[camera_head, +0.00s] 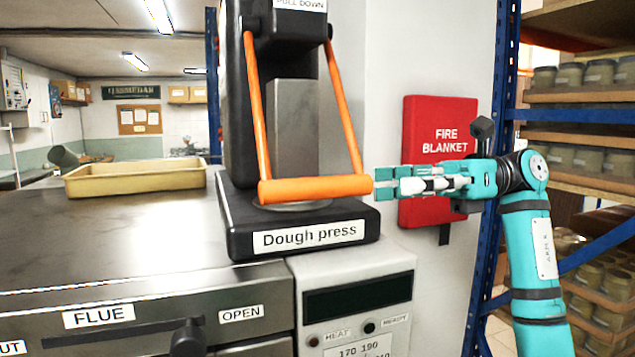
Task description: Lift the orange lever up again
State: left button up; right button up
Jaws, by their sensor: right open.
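The orange lever (316,189) belongs to the black dough press (238,120), labelled "Dough press". Its two side bars run down from the top of the press, and its crossbar hangs low in front of the metal column, just above the press base. My right gripper (385,183) comes in from the right, with its teal fingertips at the right end of the crossbar. I cannot tell whether they touch it. The gripper is open, and no object shows clearly between its fingers. My left gripper is not in view.
A beige tray (135,178) sits on the metal counter (120,235) to the left. A red fire blanket box (437,118) hangs on the wall behind my right gripper. A blue rack with shelves of jars (590,155) stands at the right. A flue handle (187,338) sticks out at the front.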

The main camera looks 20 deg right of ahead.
aim_at(318, 191)
jog(key=a+p, duration=0.2)
jog(key=a, duration=0.8)
jog(key=shift+s+a+r+p, duration=0.1)
jog(key=shift+s+p, duration=0.05)
jog(key=shift+p, duration=0.2)
jog(key=shift+a, duration=0.65)
grip_shut()
